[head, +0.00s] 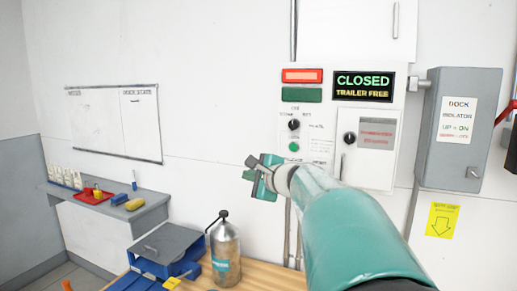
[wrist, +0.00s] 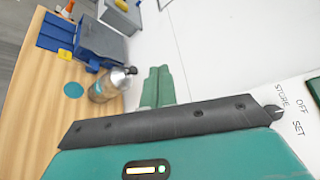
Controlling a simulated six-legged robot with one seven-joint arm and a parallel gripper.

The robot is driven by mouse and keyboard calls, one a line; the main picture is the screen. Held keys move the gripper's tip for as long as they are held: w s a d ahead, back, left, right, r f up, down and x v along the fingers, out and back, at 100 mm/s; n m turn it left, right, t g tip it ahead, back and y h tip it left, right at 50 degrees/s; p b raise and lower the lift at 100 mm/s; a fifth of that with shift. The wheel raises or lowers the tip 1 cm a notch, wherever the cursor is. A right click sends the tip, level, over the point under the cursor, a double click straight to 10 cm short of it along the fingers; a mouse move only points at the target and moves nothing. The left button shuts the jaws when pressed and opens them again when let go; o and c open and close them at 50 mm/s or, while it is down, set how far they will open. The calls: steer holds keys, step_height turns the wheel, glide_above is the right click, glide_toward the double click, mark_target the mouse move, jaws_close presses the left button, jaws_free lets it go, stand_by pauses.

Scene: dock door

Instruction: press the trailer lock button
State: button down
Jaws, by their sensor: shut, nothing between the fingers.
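The wall control panel (head: 309,115) carries a black knob (head: 294,125) with a small round green button (head: 294,147) below it. The button's label is too small to read, so I cannot tell if it is the trailer lock button. A display (head: 363,86) reads CLOSED, TRAILER FREE. My gripper (head: 259,176) is left of and below the green button, apart from it. The wrist view shows its two green fingers (wrist: 157,87) together and empty. There, the panel edge with STORE, OFF and SET shows at right; the green button is not clearly visible.
A red lamp (head: 303,76) and green plate (head: 301,95) top the panel. A grey isolator box (head: 465,130) with a red handle is at right. A wooden bench below bears a bottle (head: 225,252) and blue bin (head: 165,250). Clear wall lies left of the panel.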

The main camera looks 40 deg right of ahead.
mark_target(293, 151)
steer(key=d+r+m+h, duration=0.1)
steer(key=d+m+h, duration=0.1)
steer(key=d, duration=0.4)
steer(key=d+r+m+t+h, duration=0.1)
steer(key=d+m+h, duration=0.1)
steer(key=d+m, duration=0.2)
steer(key=d, duration=0.2)
steer(key=shift+s+d+r, duration=0.25)
steer(key=shift+d+r, duration=0.1)
steer(key=shift+w+d, duration=0.1)
steer(key=shift+w+d, duration=0.65)
steer(key=shift+d, duration=0.6)
steer(key=shift+w+d, duration=0.65)
steer(key=shift+d, duration=0.65)
steer(key=shift+w+d, duration=0.65)
steer(key=shift+d, duration=0.6)
steer(key=shift+d, duration=0.1)
steer(key=shift+w+d, duration=0.2)
steer(key=shift+d, duration=0.05)
steer(key=shift+w+d, duration=0.2)
steer(key=shift+d, duration=0.2)
steer(key=shift+s+a+f, duration=0.1)
steer(key=shift+s+a, duration=0.25)
steer(key=shift+a, duration=0.4)
